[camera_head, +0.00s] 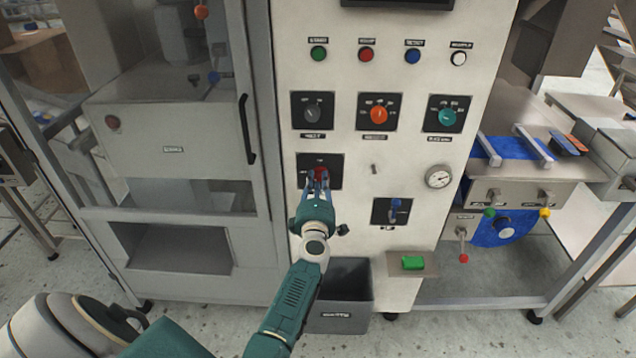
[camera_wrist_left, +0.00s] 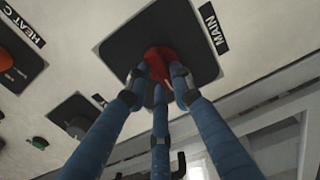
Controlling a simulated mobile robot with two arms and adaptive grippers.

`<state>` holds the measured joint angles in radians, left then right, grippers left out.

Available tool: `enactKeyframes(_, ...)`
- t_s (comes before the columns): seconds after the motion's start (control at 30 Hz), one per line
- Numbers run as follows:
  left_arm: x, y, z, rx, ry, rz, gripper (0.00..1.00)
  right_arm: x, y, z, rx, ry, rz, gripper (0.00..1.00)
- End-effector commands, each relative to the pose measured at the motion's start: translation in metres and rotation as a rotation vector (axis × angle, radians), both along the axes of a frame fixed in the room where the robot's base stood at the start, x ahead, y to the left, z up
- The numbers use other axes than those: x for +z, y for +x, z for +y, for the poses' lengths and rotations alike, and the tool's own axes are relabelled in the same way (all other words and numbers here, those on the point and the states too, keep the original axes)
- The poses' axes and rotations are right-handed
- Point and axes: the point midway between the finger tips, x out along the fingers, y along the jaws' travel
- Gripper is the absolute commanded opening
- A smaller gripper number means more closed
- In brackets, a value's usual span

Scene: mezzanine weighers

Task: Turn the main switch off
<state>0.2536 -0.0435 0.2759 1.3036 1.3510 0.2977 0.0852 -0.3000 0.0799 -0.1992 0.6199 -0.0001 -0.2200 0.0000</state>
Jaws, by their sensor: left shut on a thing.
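The main switch is a red rotary knob (camera_wrist_left: 160,62) on a black plate (camera_wrist_left: 135,40). The wrist view shows the label MAIN (camera_wrist_left: 213,28) beside it. In the head view the red knob (camera_head: 321,174) sits low on the left of the white panel, mostly hidden by my gripper. My left gripper (camera_head: 318,182) is shut on the red knob, with blue fingers around it. The fingers cover much of the knob, so its exact pointer position cannot be told. My right gripper is not in view.
Above are a grey knob (camera_head: 312,114), an orange knob (camera_head: 379,115) and a teal knob (camera_head: 447,117). A grey bin (camera_head: 350,283) stands below. A cabinet handle (camera_head: 247,130) projects at the left.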

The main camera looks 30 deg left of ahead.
Motion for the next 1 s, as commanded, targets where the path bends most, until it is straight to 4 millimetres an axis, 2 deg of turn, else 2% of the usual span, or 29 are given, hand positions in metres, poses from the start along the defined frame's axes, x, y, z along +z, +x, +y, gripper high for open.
enactKeyframes(0.63, -0.0016, -0.0006, 0.0005, 0.001, -0.043, -0.024, 0.00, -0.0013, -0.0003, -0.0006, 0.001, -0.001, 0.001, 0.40)
enactKeyframes(0.67, -0.0016, -0.0006, 0.0005, 0.001, -0.043, -0.024, 0.28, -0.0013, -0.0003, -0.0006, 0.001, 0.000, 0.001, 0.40)
enactKeyframes(0.73, -0.0017, -0.0006, 0.0005, 0.001, -0.042, -0.023, 0.42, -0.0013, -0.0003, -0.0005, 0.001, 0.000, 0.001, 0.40)
enactKeyframes(1.0, -0.0008, -0.0004, 0.0005, 0.000, -0.040, -0.023, 0.42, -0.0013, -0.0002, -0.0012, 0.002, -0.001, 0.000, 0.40)
